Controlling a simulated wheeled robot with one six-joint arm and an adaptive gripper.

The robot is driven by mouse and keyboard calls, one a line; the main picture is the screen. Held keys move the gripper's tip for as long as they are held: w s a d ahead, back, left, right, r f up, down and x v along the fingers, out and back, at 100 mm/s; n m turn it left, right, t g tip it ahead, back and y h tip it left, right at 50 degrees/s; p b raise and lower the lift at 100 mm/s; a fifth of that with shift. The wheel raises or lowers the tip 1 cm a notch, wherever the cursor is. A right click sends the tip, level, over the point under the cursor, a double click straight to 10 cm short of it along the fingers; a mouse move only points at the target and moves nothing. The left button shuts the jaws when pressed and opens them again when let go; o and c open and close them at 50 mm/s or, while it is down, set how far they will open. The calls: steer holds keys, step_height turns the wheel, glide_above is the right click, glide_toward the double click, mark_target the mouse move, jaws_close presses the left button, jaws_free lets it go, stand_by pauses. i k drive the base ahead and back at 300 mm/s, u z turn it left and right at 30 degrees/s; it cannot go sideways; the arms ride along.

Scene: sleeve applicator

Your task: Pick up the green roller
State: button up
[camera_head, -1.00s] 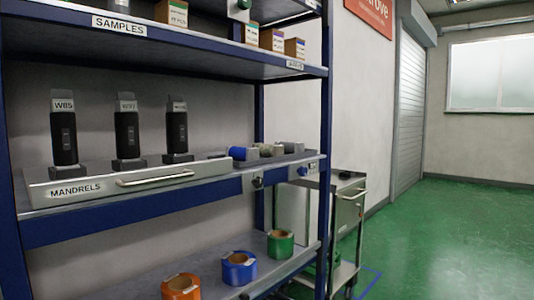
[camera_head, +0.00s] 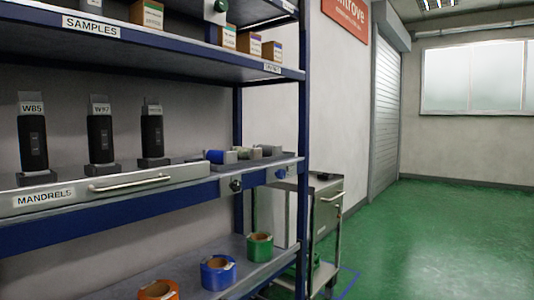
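Several small rollers lie in a row on the middle shelf, right of the black mandrels. The nearest is a blue roller (camera_head: 217,157). Behind it is a small roller with a dull greenish tint (camera_head: 243,154), partly hidden and too small to tell its colour surely. A greyer one (camera_head: 271,151) lies at the right end. On the bottom shelf stands a clearly green ring-shaped roll (camera_head: 260,247) with a tan core, beside a blue roll (camera_head: 218,272) and an orange roll (camera_head: 159,290) cut by the lower edge. My gripper is not in view.
The blue-framed shelf rack (camera_head: 303,180) fills the left side. A drawer front (camera_head: 120,187) labelled MANDRELS lines the middle shelf. A metal cart (camera_head: 327,215) stands right behind the rack post. The green floor (camera_head: 440,240) at right is open.

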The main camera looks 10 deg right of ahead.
mark_target(244, 154)
steer(key=z, duration=1.45)
steer(key=i, duration=2.3)
steer(key=u, duration=3.3)
